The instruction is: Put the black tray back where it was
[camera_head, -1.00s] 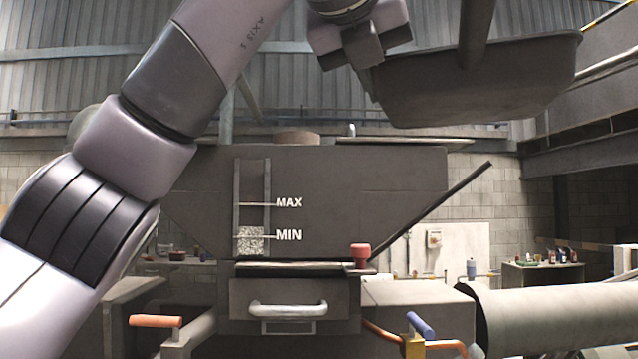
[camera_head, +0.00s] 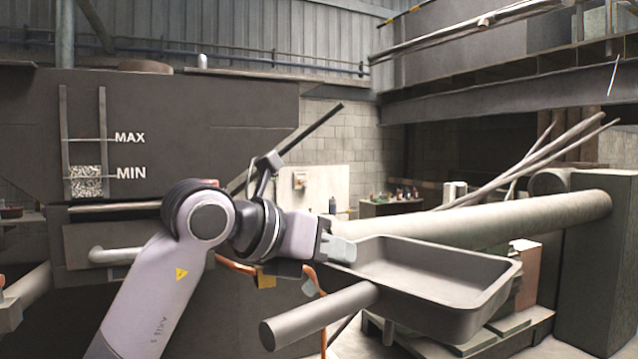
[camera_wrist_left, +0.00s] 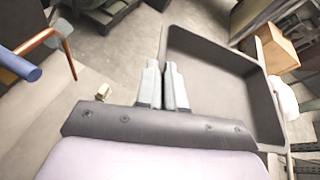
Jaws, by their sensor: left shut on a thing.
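The black tray (camera_head: 435,272) is a dark, shallow, open-topped pan, and its inside looks empty. The fingertips are partly hidden in the head view. My right gripper is not in view.
A dark hopper (camera_head: 190,115) with MAX and MIN marks stands at the left, with a handled drawer (camera_head: 130,252) below. A large grey pipe (camera_head: 470,222) runs behind the tray. A low pallet-like stand (camera_head: 510,325) lies below the tray. Thin rods (camera_head: 535,160) rise at the right.

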